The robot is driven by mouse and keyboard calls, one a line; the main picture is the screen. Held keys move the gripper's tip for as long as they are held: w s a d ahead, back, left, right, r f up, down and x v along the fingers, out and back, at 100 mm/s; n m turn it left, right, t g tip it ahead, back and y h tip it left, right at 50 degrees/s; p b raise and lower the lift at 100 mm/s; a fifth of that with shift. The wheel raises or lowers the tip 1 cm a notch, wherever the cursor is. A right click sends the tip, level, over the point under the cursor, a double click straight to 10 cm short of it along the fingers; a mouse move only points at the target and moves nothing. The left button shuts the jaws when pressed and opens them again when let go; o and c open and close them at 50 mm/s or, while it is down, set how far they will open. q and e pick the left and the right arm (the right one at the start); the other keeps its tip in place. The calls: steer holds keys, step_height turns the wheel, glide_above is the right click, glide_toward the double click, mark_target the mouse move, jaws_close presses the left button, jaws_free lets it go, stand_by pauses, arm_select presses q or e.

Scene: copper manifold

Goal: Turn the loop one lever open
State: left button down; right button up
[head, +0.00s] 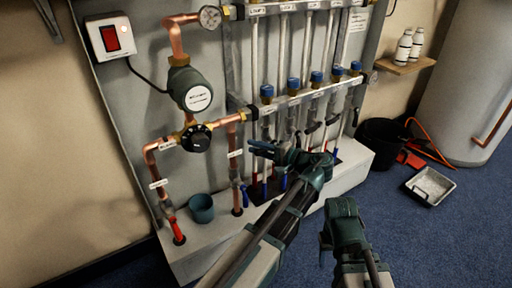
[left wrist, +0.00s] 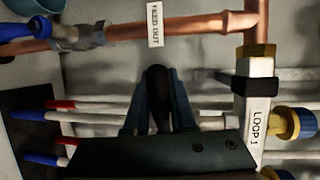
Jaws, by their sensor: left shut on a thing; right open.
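My left gripper (head: 257,149) reaches across the front of the loop pipes at the manifold's left end, its fingers pointing left. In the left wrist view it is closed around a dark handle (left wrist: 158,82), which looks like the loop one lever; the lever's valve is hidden. The "LOOP 1" label (left wrist: 261,122) is on the manifold bar to the right of the fingers. In the head view the lever is hidden by the gripper. My right gripper (head: 326,241) is open and empty, low in front of the white plinth, apart from the manifold.
A copper "FEED OUT" pipe (left wrist: 185,29) runs close beyond the left fingertips. Other loop pipes with blue caps (head: 316,77) stand to the right. A teal cup (head: 201,208) sits on the plinth.

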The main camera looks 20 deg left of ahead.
arm_select(q)
steer(key=shift+w+d+f+n+t+h+p, duration=0.15)
steer(key=shift+f+n+h, duration=0.35)
steer(key=shift+n, duration=0.3)
steer(key=shift+w+d+f+n+t+h+p, duration=0.1)
steer(key=shift+w+f+n+t+h+p, duration=0.1)
steer(key=shift+f+n+h, duration=0.45)
steer(key=shift+w+d+f+n+t+h+p, duration=0.15)
steer(key=shift+f+n+h, duration=0.15)
steer(key=shift+n, duration=0.65)
steer(key=shift+f, duration=0.1)
steer(key=c, duration=0.8)
jaws_free()
steer(key=shift+o, duration=0.2)
